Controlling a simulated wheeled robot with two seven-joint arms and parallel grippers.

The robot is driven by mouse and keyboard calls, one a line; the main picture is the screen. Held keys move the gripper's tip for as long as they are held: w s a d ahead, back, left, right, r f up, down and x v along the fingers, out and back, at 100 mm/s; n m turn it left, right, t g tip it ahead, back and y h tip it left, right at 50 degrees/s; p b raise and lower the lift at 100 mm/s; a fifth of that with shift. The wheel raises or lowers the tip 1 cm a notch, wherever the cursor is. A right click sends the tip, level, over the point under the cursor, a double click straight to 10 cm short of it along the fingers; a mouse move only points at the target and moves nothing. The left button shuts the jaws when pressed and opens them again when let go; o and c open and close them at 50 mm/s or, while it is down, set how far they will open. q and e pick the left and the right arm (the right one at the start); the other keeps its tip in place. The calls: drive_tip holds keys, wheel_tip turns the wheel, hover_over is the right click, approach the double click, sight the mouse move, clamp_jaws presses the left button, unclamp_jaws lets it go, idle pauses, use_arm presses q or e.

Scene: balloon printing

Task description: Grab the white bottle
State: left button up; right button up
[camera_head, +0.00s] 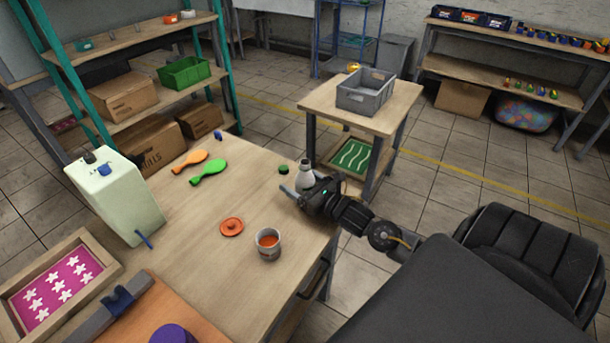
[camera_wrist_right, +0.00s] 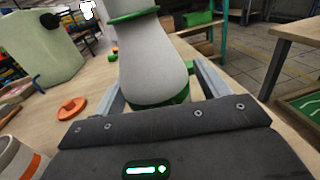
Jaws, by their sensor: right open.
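The white bottle (camera_head: 305,176) stands upright near the right edge of the wooden table (camera_head: 230,265) in the head view. In the right wrist view the white bottle (camera_wrist_right: 150,65) fills the upper middle, with green bands at its neck and base. My right gripper (camera_head: 290,188) is open at the bottle, its fingers on either side of the lower body. In the right wrist view the right gripper (camera_wrist_right: 160,92) shows a finger left and right of the bottle. I cannot tell whether they touch it. The left gripper is not in view.
A green cap (camera_head: 283,169) lies just behind the bottle. Orange and green balloons (camera_head: 209,173) lie at the back. A pale machine (camera_head: 116,197) stands at left.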

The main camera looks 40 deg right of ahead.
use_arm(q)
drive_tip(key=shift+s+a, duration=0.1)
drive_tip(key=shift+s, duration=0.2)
use_arm(e)
drive_tip(key=c, duration=1.2)
drive_tip(key=shift+o, duration=0.2)
drive_tip(key=shift+r+p, duration=0.5)
drive_tip(key=r+p, duration=0.3)
drive_tip(key=shift+s+a+r, duration=0.2)
drive_tip(key=shift+a+r, duration=0.05)
drive_tip(key=shift+r, duration=0.1)
use_arm(q)
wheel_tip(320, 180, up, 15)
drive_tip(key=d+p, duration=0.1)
drive_tip(key=p, duration=1)
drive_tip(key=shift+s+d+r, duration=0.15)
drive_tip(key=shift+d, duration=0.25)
use_arm(e)
drive_tip(key=s+a+r, duration=0.8)
drive_tip(key=a, duration=0.2)
drive_tip(key=shift+s+a+r, duration=0.15)
drive_tip(key=shift+s, duration=0.15)
